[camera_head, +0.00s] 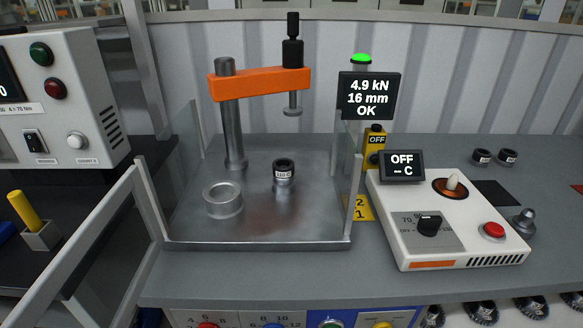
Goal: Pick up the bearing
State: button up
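A small dark ring with a white label (283,169), which looks like a bearing, sits on top of a short metal piece on the press plate (250,225). A wider silver ring (223,193) stands on the plate to its left. Two similar dark labelled rings, one on the left (481,156) and one on the right (508,156), stand on the bench at the back right. I cannot tell from the picture which of these rings is the task's bearing. My gripper is not in view.
The press has a steel column (233,130) and an orange arm (260,82) with a ram over the plate. Clear guards flank it. A display (368,97) reads OK. A white heater unit (445,235) stands right, reading OFF. A control box (60,100) stands left.

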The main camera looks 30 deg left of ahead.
aim_at(285, 176)
jog(key=i+l+u, duration=0.65)
jog(key=l, duration=0.25)
jog(key=i+j, duration=0.05)
